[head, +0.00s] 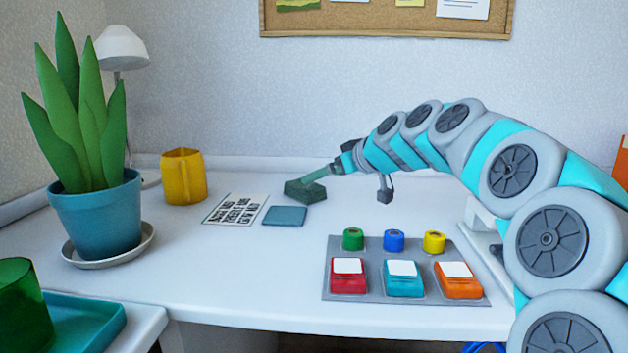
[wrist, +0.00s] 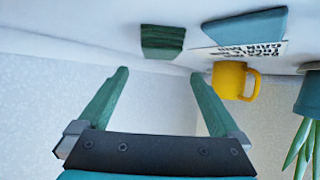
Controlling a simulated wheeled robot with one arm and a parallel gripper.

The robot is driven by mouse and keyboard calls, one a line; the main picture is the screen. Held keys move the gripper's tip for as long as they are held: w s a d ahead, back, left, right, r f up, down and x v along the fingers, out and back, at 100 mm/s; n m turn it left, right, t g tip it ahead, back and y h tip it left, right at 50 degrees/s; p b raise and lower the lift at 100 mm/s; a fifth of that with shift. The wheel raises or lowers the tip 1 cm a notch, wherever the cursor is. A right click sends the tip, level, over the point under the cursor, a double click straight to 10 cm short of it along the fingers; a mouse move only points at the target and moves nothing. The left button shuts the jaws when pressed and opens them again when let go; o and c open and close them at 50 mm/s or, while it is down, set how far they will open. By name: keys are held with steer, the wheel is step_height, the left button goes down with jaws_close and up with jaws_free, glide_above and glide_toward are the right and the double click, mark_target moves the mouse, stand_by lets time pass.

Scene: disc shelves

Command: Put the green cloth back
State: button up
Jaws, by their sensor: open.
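The green cloth (head: 304,192) is a dark green folded block on the white desk, right of the printed card and behind a flat blue-teal square (head: 284,216). In the wrist view, which is upside down, the cloth (wrist: 162,41) lies beyond my fingertips, apart from them. My gripper (wrist: 160,76) is open, with its two green fingers spread and nothing between them. In the head view my gripper (head: 318,175) overlaps the cloth from the right, and its fingers are hard to make out. The blue-teal square also shows in the wrist view (wrist: 248,24).
A printed card (head: 235,209), a yellow mug (head: 184,177) and a potted plant (head: 97,215) stand to the left. A grey panel (head: 338,245) with colored jars and boxes lies front right. A teal tray (head: 88,325) is front left. The desk's middle front is clear.

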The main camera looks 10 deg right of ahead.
steer(key=shift+v, duration=1.3)
